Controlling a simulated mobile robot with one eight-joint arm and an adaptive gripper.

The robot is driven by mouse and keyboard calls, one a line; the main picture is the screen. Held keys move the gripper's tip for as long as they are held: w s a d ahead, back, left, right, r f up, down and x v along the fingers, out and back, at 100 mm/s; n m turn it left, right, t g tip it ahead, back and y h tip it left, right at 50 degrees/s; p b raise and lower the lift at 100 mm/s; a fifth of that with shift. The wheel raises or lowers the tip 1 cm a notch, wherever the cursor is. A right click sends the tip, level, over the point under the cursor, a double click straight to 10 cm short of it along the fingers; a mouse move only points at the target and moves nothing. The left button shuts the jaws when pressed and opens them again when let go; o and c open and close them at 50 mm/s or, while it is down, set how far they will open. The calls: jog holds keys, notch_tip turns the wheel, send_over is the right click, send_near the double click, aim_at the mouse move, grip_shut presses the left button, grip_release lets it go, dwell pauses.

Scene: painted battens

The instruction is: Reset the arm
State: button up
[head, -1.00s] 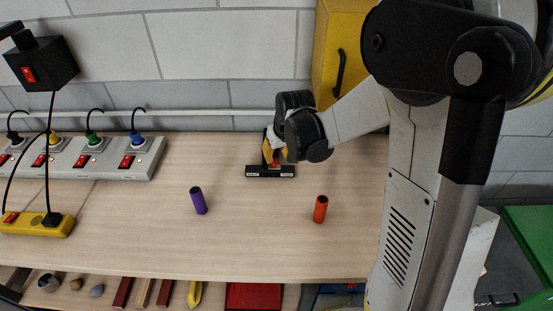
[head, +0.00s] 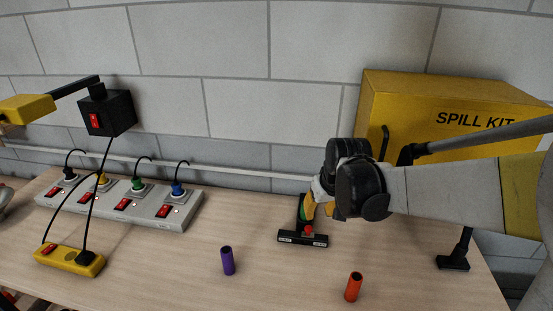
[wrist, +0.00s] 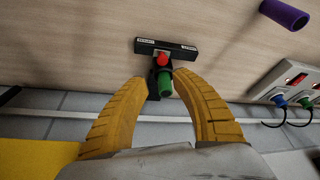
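My gripper (head: 316,210) is at the black stand near the back of the wooden bench, toward the right in the head view. In the wrist view its two yellow fingers (wrist: 163,80) are spread apart, with a gap between the tips. The black stand (head: 290,236) has a labelled front bar, also seen in the wrist view (wrist: 180,50). A red piece (wrist: 162,59) and a green piece (wrist: 165,83) on the stand show between or just beyond the fingertips. I see no contact, but depth is hard to judge. My arm reaches in from the right.
A grey socket strip (head: 150,210) with plugs and a yellow socket block (head: 68,261) lie left. A yellow spill kit cabinet (head: 400,105) is behind my arm.

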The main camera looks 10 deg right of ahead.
jog(key=s+a+r+t+b, duration=0.1)
jog(key=s+a, duration=0.1)
jog(key=s, duration=0.7)
jog(key=s+a+t+b, duration=0.1)
jog(key=s+a+b, duration=0.1)
jog(key=s, duration=0.7)
jog(key=shift+a+r+t, duration=0.4)
jog(key=shift+a, duration=0.25)
jog(key=shift+s, duration=0.15)
